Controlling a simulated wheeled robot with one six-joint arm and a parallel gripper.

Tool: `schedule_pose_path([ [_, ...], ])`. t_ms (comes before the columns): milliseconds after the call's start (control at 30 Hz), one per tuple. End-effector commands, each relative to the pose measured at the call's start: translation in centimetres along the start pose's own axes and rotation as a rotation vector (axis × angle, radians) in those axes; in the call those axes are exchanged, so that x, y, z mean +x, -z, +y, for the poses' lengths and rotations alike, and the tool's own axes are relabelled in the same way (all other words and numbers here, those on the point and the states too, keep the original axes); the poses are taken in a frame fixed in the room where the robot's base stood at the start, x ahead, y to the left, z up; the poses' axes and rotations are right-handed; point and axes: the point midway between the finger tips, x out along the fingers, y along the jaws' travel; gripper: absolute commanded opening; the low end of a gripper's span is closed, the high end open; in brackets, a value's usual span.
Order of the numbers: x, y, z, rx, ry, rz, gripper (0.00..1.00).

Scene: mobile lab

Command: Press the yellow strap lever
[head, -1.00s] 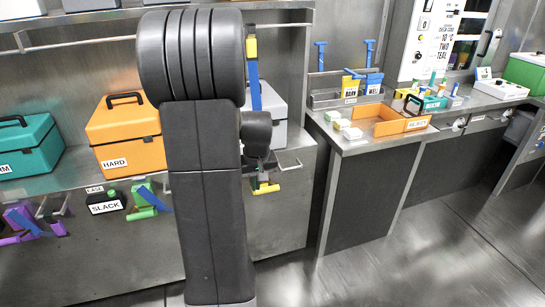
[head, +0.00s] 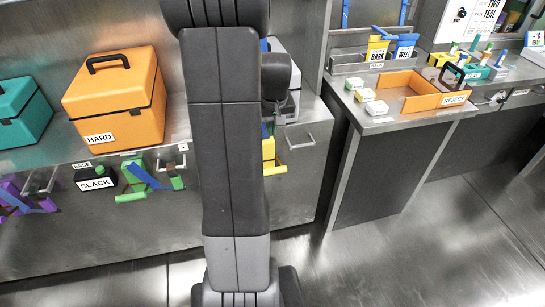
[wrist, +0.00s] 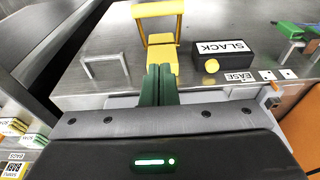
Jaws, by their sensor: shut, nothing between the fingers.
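The yellow strap lever (wrist: 159,12) shows at the top of the wrist view as a U-shaped frame with a crossbar, joined to a yellow block (wrist: 162,55). In the head view the yellow lever (head: 273,168) is partly hidden behind my arm. My gripper (wrist: 160,70) is shut and empty, its dark green fingers pointing at the yellow block. The tips overlap the block's near end in the picture; I cannot tell whether they touch. My gripper is hidden in the head view.
A black SLACK box (wrist: 222,55) with a yellow button sits right of the lever. A metal handle (wrist: 106,67) stands left of it. In the head view, a green lever (head: 131,195) and orange HARD case (head: 117,100) lie left; an orange REJECT tray (head: 410,90) is right.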

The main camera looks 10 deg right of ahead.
Motion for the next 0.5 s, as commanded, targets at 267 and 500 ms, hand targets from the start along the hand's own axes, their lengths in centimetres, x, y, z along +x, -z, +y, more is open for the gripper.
schedule_pose_path([
  [267, 3.1, -0.1, 0.0, 0.000, 0.001, -0.004, 0.00],
  [500, 8.1, -0.1, -0.1, 0.000, 0.001, -0.006, 0.00],
])
